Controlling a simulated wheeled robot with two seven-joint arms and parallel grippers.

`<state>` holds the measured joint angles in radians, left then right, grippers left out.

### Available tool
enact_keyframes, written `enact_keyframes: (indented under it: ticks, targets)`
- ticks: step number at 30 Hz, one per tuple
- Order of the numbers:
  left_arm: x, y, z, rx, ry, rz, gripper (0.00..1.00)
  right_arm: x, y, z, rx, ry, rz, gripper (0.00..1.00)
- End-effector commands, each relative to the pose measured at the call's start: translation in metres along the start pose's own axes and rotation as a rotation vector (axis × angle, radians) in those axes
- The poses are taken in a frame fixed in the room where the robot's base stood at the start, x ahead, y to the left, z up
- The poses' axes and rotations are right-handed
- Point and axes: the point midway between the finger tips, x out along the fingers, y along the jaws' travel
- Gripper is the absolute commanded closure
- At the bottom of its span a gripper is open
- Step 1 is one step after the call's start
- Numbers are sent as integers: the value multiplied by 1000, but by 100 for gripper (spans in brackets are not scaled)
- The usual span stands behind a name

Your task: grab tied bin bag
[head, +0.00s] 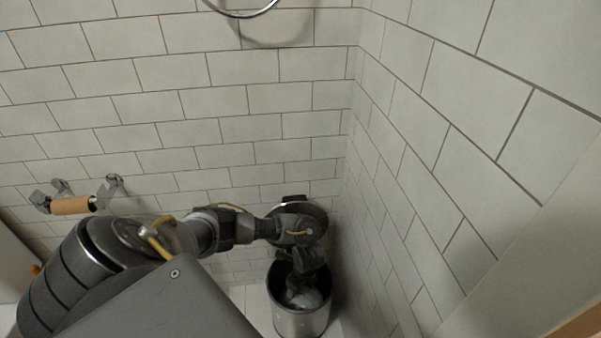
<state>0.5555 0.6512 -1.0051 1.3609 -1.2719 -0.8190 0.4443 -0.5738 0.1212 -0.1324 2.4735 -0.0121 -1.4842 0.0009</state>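A round metal bin (300,323) stands on the floor in the corner, with its lid (318,216) raised behind it. A greyish bin bag (304,299) shows inside the bin, below the rim. My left arm reaches in from the left, and my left gripper (305,279) points down into the bin mouth, at or just above the bag. The fingertips are small, dark and partly lost against the bin's inside, so I cannot tell whether they are open or shut on the bag. My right gripper is out of view.
White tiled walls meet in the corner behind the bin, with the right wall close to it. A holder with a cardboard roll (70,206) is on the back wall at left. A metal ring (243,12) hangs at the top.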

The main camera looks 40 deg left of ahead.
Motion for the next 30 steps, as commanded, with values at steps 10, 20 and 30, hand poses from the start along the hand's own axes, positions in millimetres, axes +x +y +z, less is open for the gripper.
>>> enact_keyframes:
  ticks: [10, 20, 30]
  targets:
    - [2, 0, 0, 1, 0, 0, 41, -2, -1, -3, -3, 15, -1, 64]
    - [2, 0, 0, 1, 1, 0, 85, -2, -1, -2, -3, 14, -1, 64]
    - [1, -1, 0, 1, 1, -2, 100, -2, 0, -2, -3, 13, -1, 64]
